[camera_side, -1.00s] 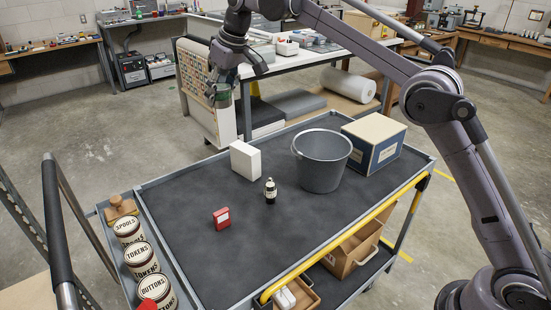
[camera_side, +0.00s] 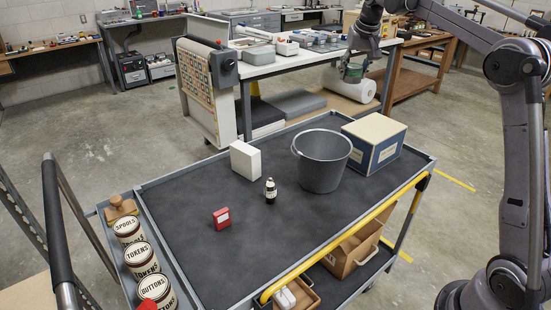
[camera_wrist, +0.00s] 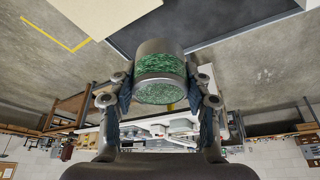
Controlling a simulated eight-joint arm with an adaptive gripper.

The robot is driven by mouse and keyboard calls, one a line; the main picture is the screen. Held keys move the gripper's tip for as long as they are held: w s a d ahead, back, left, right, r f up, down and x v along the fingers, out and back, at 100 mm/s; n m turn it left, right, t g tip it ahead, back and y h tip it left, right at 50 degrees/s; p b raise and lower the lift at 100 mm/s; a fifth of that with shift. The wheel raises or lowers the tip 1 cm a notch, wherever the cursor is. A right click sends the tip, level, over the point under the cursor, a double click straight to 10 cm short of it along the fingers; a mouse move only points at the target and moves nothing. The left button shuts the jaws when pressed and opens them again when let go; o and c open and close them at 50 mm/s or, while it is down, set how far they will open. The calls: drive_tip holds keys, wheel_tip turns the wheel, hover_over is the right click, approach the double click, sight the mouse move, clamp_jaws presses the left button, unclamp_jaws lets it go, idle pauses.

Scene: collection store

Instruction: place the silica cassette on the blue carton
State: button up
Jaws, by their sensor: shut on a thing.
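The silica cassette is a grey-rimmed cylinder with green mesh or granules (camera_wrist: 160,72). In the side view it is a small greenish shape (camera_side: 353,73). My gripper (camera_side: 355,66) is shut on it, with one finger on each side in the wrist view (camera_wrist: 160,98). The blue carton (camera_side: 385,152) has a cream top and stands at the far right corner of the cart. The cassette is in the air, above the carton in the side picture and apart from it. A cream surface, seemingly the carton's top (camera_wrist: 105,14), shows at upper left of the wrist view.
A grey bucket (camera_side: 322,165) stands close left of the carton. A white box (camera_side: 245,160), a dark bottle (camera_side: 270,191) and a small red box (camera_side: 221,218) stand farther left on the cart (camera_side: 195,265). Labelled tins (camera_side: 142,259) line its left side. The cart's front middle is clear.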

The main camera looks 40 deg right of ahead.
drive_tip(key=s+d+m+g+h, duration=0.2)
drive_tip(key=s+d+m, duration=0.4)
drive_tip(key=s+d, duration=1)
hover_over(376, 124)
drive_tip(key=a, duration=0.2)
drive_tip(key=f, duration=1.2)
drive_tip(key=shift+s+d+f, duration=0.2)
drive_tip(key=shift+s+f, duration=0.05)
drive_tip(key=shift+s, duration=0.15)
drive_tip(key=shift+f, duration=2)
drive_tip(key=shift+f, duration=0.1)
drive_tip(key=o, duration=1.2)
